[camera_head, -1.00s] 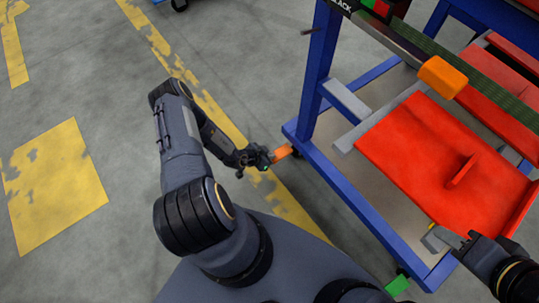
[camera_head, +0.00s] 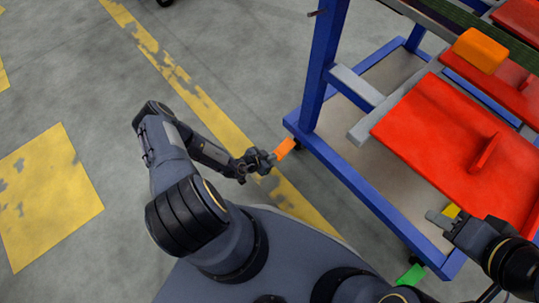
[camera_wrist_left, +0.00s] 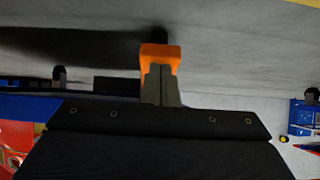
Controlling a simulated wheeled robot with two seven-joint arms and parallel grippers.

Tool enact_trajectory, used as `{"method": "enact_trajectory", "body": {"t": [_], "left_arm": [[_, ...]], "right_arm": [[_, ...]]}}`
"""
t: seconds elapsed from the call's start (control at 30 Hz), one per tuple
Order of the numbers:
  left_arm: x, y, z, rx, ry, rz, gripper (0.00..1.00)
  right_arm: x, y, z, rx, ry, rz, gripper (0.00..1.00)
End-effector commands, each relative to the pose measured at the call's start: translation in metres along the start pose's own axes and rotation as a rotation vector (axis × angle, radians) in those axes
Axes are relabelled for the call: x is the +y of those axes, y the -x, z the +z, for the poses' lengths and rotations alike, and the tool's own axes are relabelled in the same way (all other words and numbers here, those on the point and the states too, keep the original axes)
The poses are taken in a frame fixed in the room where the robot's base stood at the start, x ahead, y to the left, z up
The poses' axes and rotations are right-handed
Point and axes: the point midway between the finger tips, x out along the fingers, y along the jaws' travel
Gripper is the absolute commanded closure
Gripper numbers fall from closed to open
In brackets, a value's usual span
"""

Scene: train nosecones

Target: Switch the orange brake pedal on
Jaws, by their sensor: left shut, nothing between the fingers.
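The orange brake pedal (camera_head: 285,149) sticks out low at the near left corner of the blue trolley frame (camera_head: 316,130), close to the floor. My left gripper (camera_head: 270,160) is shut and empty, with its fingertips right at the pedal. In the left wrist view the shut fingers (camera_wrist_left: 160,85) overlap the orange pedal (camera_wrist_left: 160,52), which shows beyond and around their tips. I cannot tell whether they touch it. My right gripper (camera_head: 440,218) is at the right, by the trolley's near side; its jaw state is unclear.
Red trays (camera_head: 440,120) and an orange block (camera_head: 480,50) sit on the trolley above the pedal. A green pedal (camera_head: 411,275) is low at the trolley's other near corner. The floor left of the trolley is open, with worn yellow markings (camera_head: 50,195).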

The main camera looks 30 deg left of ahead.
Motion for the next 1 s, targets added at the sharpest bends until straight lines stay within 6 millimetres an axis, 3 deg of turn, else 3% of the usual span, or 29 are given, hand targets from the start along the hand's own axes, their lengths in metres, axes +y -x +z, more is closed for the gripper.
{"method": "enact_trajectory", "body": {"t": [0.8, 1.0], "left_arm": [[-0.001, -0.011, 0.013, -0.007, 0.000, 0.000, 1.00], [0.000, 0.003, 0.003, -0.007, 0.000, 0.002, 1.00]], "right_arm": [[0.004, -0.009, 0.005, 0.000, 0.000, 0.000, 0.64], [-0.002, 0.003, -0.002, 0.000, 0.000, 0.000, 0.64]]}}
